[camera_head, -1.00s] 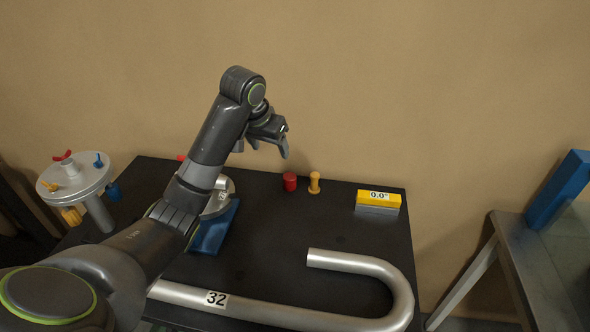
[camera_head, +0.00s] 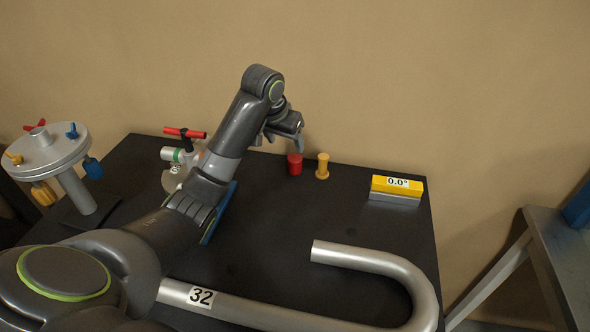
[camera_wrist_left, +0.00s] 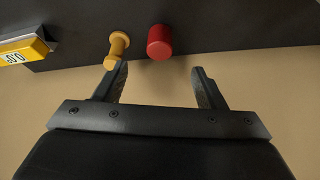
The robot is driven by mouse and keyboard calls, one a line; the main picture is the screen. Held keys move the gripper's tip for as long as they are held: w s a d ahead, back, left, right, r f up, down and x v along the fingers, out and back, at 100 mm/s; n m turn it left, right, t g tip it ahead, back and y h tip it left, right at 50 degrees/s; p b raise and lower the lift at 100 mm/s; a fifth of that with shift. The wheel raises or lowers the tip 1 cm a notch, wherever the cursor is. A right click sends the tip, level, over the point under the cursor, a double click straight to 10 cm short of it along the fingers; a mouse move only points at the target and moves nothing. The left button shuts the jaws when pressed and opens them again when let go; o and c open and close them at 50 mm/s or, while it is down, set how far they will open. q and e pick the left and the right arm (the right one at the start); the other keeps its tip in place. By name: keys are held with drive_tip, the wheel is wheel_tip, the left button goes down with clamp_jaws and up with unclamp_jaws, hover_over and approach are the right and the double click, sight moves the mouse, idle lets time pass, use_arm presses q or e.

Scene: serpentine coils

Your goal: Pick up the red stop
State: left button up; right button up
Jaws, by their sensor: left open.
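The red stop (camera_head: 295,164) is a short red cylinder standing upright near the back edge of the dark table (camera_head: 270,240). It also shows in the left wrist view (camera_wrist_left: 160,42), beyond the fingertips and between their lines. My left gripper (camera_head: 285,138) is above the table's back edge, just left of and above the red stop in the head view. In the left wrist view its two fingers (camera_wrist_left: 158,76) are spread wide with nothing between them. My right gripper is in neither view.
A yellow spool-shaped peg (camera_head: 322,166) stands close to the right of the red stop. A yellow block marked 0.0° (camera_head: 397,189) is farther right. A bent metal tube marked 32 (camera_head: 365,260) lies in front. A red-handled valve-like device (camera_head: 184,150) stands left.

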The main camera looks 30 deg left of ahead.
sight(294, 158)
use_arm(q)
drive_tip(key=x, duration=0.7)
drive_tip(key=shift+w+f+p, duration=0.2)
drive_tip(key=shift+w+p, duration=0.05)
drive_tip(key=shift+p, duration=0.05)
drive_tip(key=shift+w+p+x, duration=0.25)
drive_tip(key=shift+p+x, duration=0.15)
drive_tip(key=shift+x, duration=2.2)
drive_tip(key=shift+r, duration=0.1)
drive_tip(key=shift+c, duration=0.4)
drive_tip(key=c, duration=1.2)
drive_tip(key=shift+r, duration=0.15)
drive_tip(key=shift+c, duration=0.5)
